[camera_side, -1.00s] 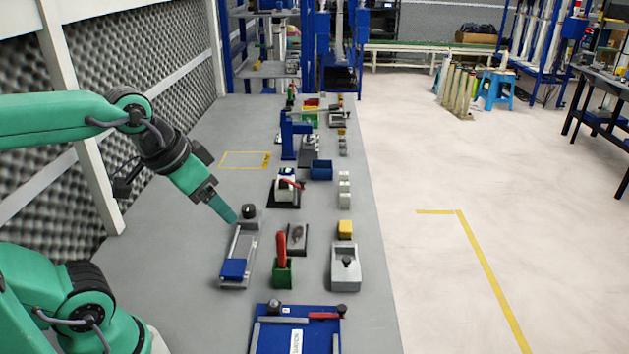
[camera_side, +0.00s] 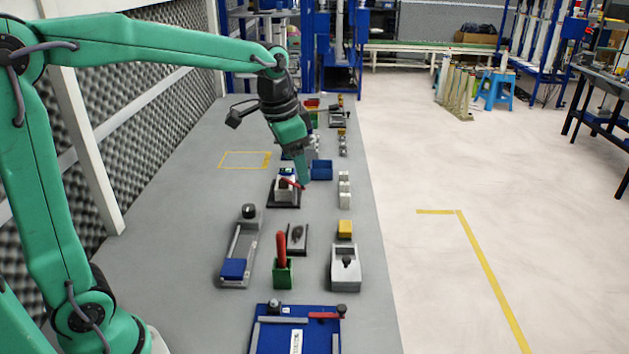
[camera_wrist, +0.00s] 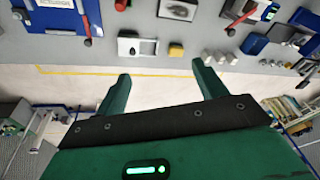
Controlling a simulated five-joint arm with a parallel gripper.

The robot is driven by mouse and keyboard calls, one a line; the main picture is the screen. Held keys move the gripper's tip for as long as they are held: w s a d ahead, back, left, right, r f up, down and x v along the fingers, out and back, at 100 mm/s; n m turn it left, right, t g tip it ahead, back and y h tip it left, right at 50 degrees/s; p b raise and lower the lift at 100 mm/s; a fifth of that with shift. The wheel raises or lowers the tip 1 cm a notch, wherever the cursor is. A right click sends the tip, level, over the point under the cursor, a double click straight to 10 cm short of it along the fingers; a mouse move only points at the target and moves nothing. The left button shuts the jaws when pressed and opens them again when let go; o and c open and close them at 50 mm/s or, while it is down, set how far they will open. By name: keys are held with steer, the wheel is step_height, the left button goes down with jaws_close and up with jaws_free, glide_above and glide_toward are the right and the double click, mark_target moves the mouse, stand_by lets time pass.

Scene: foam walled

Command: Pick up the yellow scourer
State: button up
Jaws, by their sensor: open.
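The yellow scourer (camera_side: 345,228) is a small yellow block on the grey bench, just behind a grey box with a black knob (camera_side: 345,266). In the wrist view the yellow scourer (camera_wrist: 176,49) lies beyond the jaws, above the gap between the fingertips. My gripper (camera_side: 305,180) is in the air over the bench, farther back and to the left of the scourer in the side view. In the wrist view my gripper (camera_wrist: 160,70) has its two green fingers wide apart, with nothing between them.
Small pale blocks (camera_side: 344,188) stand in a row behind the scourer. A blue bin (camera_side: 321,170) and a device with a red lever (camera_side: 284,190) are near my gripper. A green holder with a red handle (camera_side: 282,272) stands forward. Bare floor lies right of the bench edge.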

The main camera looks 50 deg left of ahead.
steer(key=w+f+m+g, duration=0.1)
steer(key=w+f+m, duration=0.1)
steer(key=w+f, duration=0.65)
steer(key=m+g, duration=0.2)
glide_toward(345, 226)
steer(key=shift+a+f, duration=0.1)
steer(key=shift+w+f+m, duration=0.1)
steer(key=shift+f+m, duration=0.2)
steer(key=shift+f, duration=0.1)
steer(key=shift+f, duration=1.2)
steer(key=shift+f, duration=0.1)
steer(key=shift+f, duration=2.5)
steer(key=shift+c, duration=0.2)
steer(key=c, duration=1)
